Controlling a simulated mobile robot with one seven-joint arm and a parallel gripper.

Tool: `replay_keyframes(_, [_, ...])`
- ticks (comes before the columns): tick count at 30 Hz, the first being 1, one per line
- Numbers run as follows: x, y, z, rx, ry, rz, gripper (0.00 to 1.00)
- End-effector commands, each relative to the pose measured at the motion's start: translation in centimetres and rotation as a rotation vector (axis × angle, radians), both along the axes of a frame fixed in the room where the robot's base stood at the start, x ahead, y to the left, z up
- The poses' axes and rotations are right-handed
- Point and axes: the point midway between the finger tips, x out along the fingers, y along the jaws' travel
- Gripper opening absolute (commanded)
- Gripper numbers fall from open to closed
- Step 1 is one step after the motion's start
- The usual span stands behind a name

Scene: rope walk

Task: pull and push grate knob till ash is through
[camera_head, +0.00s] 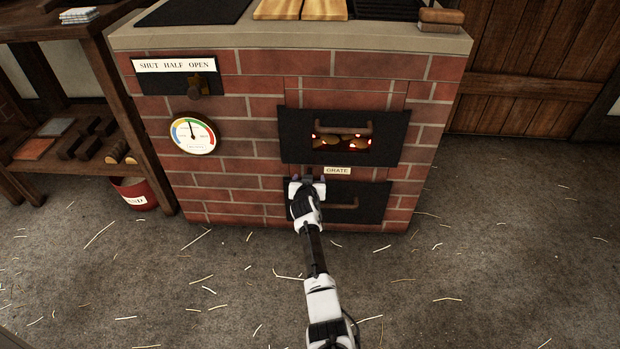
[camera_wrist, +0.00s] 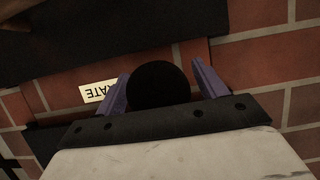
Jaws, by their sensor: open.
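The grate knob (camera_wrist: 158,86) is a round black knob in the wrist view. It sits between the two purple fingers of my gripper (camera_wrist: 163,82), which is open with a finger on either side. Whether a finger touches the knob I cannot tell. In the head view my gripper (camera_head: 307,182) is at the brick front, just left of and below the GRATE label (camera_head: 337,170), and hides the knob. The label also shows upside down in the wrist view (camera_wrist: 97,92). Glowing coals (camera_head: 358,145) show in the opening of the black fire door (camera_head: 296,127). No ash shows.
The black lower door (camera_head: 372,207) with a bar handle is closed, right beside my gripper. A damper plate (camera_head: 160,82) and a dial gauge (camera_head: 193,135) are at upper left. A red bucket (camera_head: 133,192) stands by the shelf. The floor in front has only scattered straws.

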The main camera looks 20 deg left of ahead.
Motion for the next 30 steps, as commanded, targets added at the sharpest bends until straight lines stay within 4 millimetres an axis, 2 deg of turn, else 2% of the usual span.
replay_keyframes(6, [0.00,0.01,0.04,0.000,0.000,0.000,0.70])
replay_keyframes(20, [0.01,0.00,0.05,0.000,0.000,0.000,0.10])
replay_keyframes(30, [0.47,0.11,-0.11,0.001,-0.001,-0.001,0.09])
